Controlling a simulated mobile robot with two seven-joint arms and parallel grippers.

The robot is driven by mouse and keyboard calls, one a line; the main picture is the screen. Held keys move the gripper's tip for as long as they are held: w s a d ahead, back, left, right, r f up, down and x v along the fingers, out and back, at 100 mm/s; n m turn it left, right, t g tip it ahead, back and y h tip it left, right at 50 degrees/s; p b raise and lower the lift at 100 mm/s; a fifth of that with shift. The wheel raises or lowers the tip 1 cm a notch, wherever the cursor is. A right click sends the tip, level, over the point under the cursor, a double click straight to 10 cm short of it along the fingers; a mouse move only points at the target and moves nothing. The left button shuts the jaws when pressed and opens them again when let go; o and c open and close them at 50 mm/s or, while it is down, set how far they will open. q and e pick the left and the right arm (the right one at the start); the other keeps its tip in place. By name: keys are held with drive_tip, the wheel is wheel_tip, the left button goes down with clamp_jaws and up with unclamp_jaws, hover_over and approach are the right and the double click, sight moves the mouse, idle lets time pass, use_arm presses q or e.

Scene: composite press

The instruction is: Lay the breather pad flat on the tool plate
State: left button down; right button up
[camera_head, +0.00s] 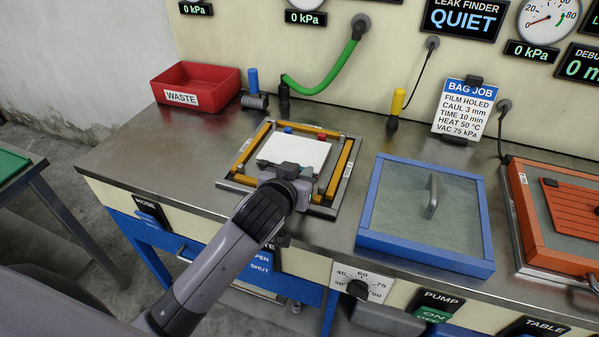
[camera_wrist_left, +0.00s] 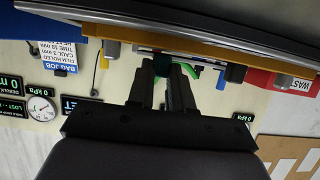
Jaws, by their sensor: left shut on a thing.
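The white breather pad (camera_head: 296,150) looks level over the tool plate (camera_head: 236,183), inside its yellow-edged frame. A small gap under the pad cannot be ruled out. My left gripper (camera_head: 291,169) is at the pad's near edge, shut on it. The wrist hides part of the plate's near side. In the left wrist view the gripper (camera_wrist_left: 176,72) reaches toward the plate, which shows almost edge-on with its yellow strip (camera_wrist_left: 210,48). The pad is hard to make out there. My right gripper is in neither view.
A red waste bin (camera_head: 205,75) stands back left, beside a blue-handled tool (camera_head: 253,82). A green hose (camera_head: 325,80) rises behind the plate. A blue-framed lid (camera_head: 425,215) lies to the right, then an orange frame (camera_head: 530,225). Bare steel bench (camera_head: 140,150) lies to the left.

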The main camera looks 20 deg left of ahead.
use_arm(q)
drive_tip(key=c, duration=0.9)
unclamp_jaws()
drive_tip(key=shift+c, duration=0.2)
drive_tip(key=shift+v, duration=3.55)
drive_tip(key=shift+s, duration=0.1)
